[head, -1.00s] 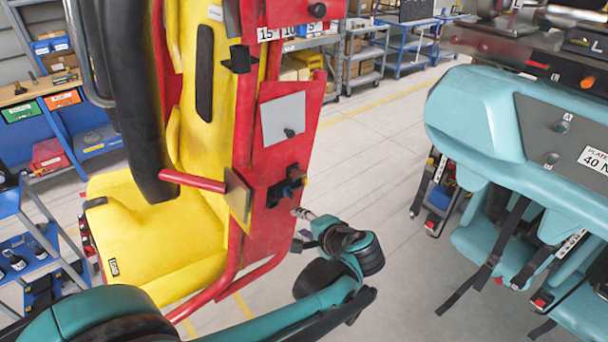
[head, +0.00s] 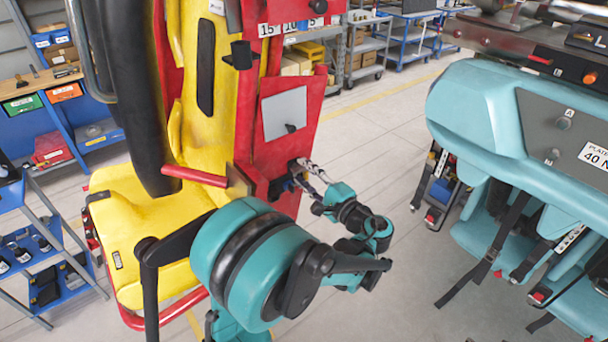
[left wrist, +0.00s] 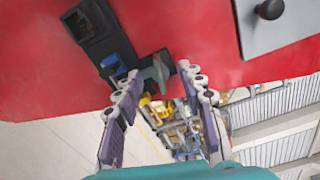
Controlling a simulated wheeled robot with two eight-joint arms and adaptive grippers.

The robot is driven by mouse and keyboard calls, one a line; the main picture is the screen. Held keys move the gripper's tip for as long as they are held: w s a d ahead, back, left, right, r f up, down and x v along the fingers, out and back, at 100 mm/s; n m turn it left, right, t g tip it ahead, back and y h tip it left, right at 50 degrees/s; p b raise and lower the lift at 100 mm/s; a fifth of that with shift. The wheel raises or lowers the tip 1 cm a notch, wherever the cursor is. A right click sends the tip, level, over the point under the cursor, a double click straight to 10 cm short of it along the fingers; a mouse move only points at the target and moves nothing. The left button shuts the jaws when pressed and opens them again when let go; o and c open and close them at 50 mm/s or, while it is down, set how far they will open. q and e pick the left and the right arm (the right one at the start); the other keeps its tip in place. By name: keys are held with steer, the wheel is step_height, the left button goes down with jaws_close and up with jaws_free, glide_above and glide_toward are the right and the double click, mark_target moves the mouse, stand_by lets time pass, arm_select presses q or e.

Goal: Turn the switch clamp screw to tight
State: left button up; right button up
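The black switch block (head: 281,186) is mounted on the red side panel of the yellow seat, and it also shows in the left wrist view (left wrist: 90,30) with a blue part (left wrist: 113,66) beside it. A grey wing-like piece (left wrist: 157,72), which looks like the clamp screw, sticks out beside the blue part. My left gripper (head: 302,170) is at the block in the head view. In the left wrist view its two fingers (left wrist: 160,76) are apart, one on each side of the grey piece, with gaps visible. Whether they touch it cannot be told. My right gripper is not in view.
A grey plate with a black knob (head: 284,116) is on the panel above the switch. A red bar (head: 194,176) juts out to the left. A teal seat unit (head: 470,110) stands at the right. The floor between is clear.

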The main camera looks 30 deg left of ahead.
arm_select(q)
steer(key=shift+w+a, duration=0.1)
steer(key=shift+a, duration=0.2)
jaws_close()
